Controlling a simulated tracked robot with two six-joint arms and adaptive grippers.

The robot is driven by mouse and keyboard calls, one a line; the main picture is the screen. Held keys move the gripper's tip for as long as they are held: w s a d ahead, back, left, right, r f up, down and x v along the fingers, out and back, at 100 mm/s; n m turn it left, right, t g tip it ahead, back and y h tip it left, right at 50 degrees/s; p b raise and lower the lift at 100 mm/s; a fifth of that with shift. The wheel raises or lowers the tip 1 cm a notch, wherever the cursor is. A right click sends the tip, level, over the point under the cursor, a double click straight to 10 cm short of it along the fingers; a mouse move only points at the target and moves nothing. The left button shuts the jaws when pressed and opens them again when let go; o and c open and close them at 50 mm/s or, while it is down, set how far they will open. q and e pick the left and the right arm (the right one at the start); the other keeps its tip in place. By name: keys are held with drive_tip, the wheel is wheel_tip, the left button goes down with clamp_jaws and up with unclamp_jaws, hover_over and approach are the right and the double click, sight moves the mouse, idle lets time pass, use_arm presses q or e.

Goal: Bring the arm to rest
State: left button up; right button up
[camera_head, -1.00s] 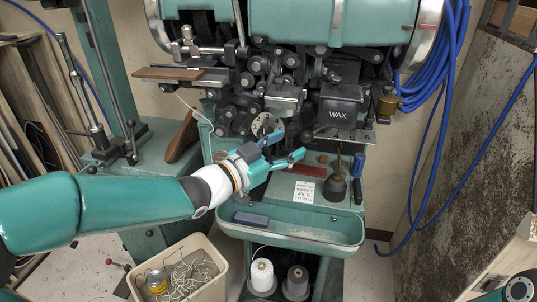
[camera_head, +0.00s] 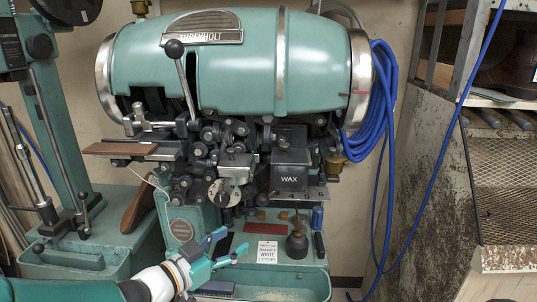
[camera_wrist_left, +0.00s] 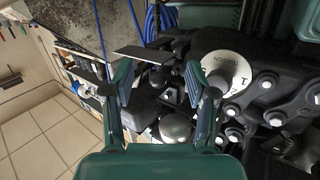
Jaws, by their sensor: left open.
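My left gripper (camera_head: 229,246) is open and empty in the head view, low at the centre left. Its arm comes in from the bottom left corner. The fingers are apart in front of the lower part of the green stitching machine (camera_head: 235,60), left of the white card on its shelf. In the left wrist view the two green fingers (camera_wrist_left: 158,80) stand apart with nothing held between them. A round dial (camera_wrist_left: 222,72) and dark machine parts lie beyond the fingers, on the right. My right gripper does not show.
The black WAX box (camera_head: 290,170) sits mid-machine. A wooden piece (camera_head: 118,149) sticks out left.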

use_arm(q)
drive_tip(key=s+f+n+g+y+p, duration=0.2)
drive_tip(key=s+f+n+g, duration=0.15)
drive_tip(key=f, duration=0.85)
drive_tip(key=s+f+n+g+y+p, duration=0.2)
drive_tip(key=s+f+n, duration=0.15)
drive_tip(key=f, duration=0.85)
drive_tip(key=s+f+n+g, duration=0.1)
drive_tip(key=s+f+g, duration=0.2)
drive_tip(key=s+f, duration=0.3)
drive_tip(key=s+f+n+g+y, duration=0.1)
drive_tip(key=s+f+g, duration=0.3)
drive_tip(key=s, duration=0.9)
drive_tip(key=shift+f+n+y, duration=0.3)
drive_tip(key=shift+f+n, duration=0.3)
drive_tip(key=shift+f, duration=0.3)
